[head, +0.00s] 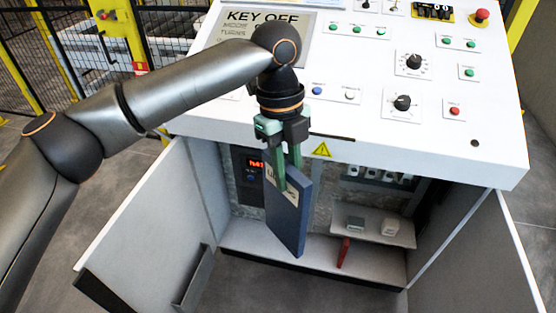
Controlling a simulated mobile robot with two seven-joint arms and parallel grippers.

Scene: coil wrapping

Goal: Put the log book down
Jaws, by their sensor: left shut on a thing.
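The log book (288,218) is a blue, thick, flat book with a pale label near its top. It hangs upright and slightly tilted in front of the open cabinet under the control console. My left gripper (284,172), with green fingers, points down and is shut on the upper edge of the log book. The book appears clear of the cabinet's floor. My right gripper is not in view.
The white console top (360,135) carries buttons, knobs and a KEY OFF screen (262,36). Cabinet doors stand open at left (150,225) and right (490,255). Inside are a small shelf (372,228), a red-handled item (344,253) and a red display (255,163).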

